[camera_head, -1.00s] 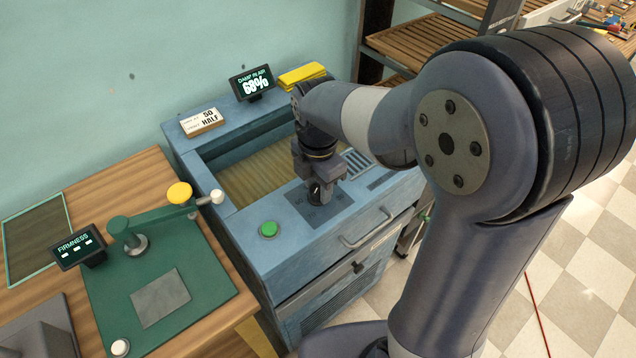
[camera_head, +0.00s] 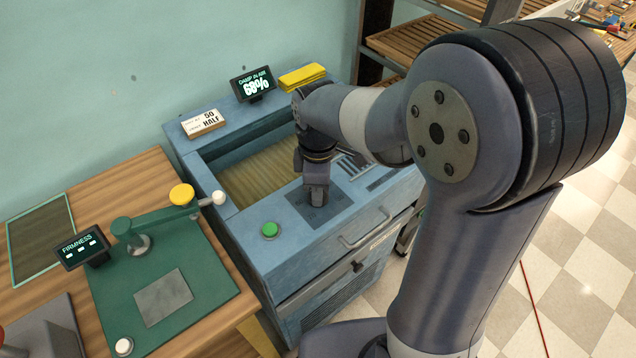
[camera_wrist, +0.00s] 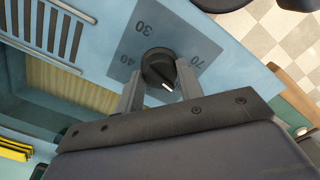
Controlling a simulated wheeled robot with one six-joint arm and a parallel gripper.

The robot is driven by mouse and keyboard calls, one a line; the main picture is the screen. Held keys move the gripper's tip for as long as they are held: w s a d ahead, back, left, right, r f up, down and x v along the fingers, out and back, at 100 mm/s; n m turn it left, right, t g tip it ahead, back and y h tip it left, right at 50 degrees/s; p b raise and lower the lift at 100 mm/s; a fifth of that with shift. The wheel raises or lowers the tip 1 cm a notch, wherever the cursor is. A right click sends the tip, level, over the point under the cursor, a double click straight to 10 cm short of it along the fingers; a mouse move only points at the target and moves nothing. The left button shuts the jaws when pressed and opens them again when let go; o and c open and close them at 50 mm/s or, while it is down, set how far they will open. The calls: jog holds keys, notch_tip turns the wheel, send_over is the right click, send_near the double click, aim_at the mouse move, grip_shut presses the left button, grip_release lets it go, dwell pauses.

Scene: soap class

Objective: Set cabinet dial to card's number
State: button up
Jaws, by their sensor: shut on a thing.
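The card (camera_head: 204,123) stands on the back left rim of the blue cabinet (camera_head: 257,278); it shows "50" and "HALF", with smaller print I cannot read. The black dial (camera_wrist: 155,62) sits on a dark grey plate (camera_wrist: 196,82) on the cabinet top. My gripper (camera_head: 317,198) points down over it, its two fingers shut on the dial's sides in the wrist view (camera_wrist: 158,74). The dial's white mark points down and right in that view, away from 30 and 40 and below 70. My gripper hides other numbers.
A green button (camera_head: 270,230) lies left of the dial plate. A display (camera_head: 253,84) reading 68% and a yellow block (camera_head: 302,76) stand at the cabinet's back. A green press (camera_head: 140,240) is on the wooden table (camera_head: 100,190) to the left.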

jog(key=m, duration=0.4)
jog(key=shift+m, duration=0.3)
jog(key=m, duration=0.3)
jog(key=shift+m+p, duration=0.3)
jog(key=shift+p, duration=0.1)
jog(key=m, duration=0.3)
jog(key=shift+m, duration=2.1)
jog(key=o, duration=1)
jog(key=shift+r, duration=0.15)
